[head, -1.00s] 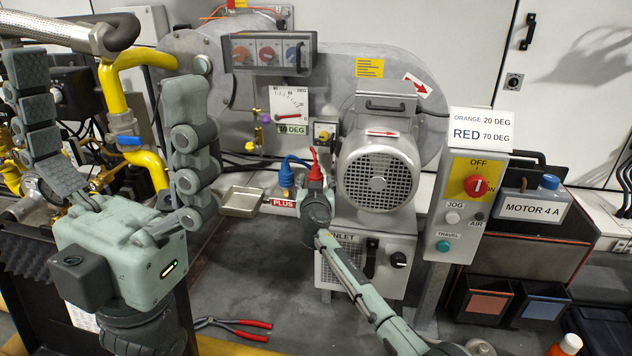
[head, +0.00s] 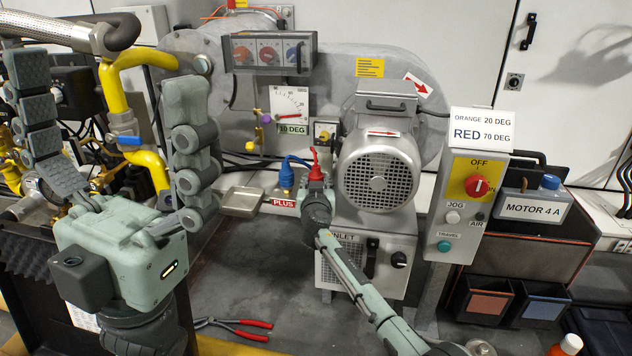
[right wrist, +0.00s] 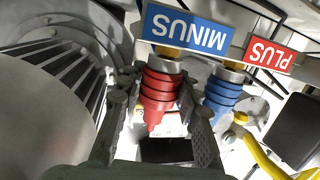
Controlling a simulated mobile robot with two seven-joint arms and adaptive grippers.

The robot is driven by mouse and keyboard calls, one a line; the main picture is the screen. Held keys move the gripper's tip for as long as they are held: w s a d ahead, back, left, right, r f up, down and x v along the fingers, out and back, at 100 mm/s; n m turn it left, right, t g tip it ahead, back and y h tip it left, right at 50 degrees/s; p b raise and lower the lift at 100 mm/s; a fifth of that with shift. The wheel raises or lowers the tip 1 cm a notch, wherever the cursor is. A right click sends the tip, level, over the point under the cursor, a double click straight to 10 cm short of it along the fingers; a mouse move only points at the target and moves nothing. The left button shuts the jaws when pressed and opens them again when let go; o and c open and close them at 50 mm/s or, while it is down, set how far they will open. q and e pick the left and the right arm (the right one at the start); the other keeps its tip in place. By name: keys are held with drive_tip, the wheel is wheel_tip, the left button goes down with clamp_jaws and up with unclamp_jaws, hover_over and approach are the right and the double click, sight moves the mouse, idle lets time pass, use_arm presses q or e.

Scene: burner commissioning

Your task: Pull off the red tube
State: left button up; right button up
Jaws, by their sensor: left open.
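The red tube end (head: 317,174) stands beside the blue one (head: 287,174) at the front of the blower. In the right wrist view the ribbed red end (right wrist: 158,95) sits at the port marked MINUS (right wrist: 188,29), and the blue one (right wrist: 222,95) at the port marked PLUS (right wrist: 271,53). My right gripper (right wrist: 160,85) has a finger on each side of the red end, its tips against the sides. In the head view this gripper (head: 318,195) partly hides the port. My left gripper (head: 105,85) is open and empty, fingers upward, at the left.
The motor (head: 380,175) is close to the right of the tubes. A control post (head: 468,210) stands farther right. A small metal tray (head: 242,201) lies left of the ports. Yellow pipe (head: 122,95) runs behind my left gripper.

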clamp_jaws()
drive_tip(key=shift+r+p, duration=0.75)
drive_tip(key=shift+r, duration=0.55)
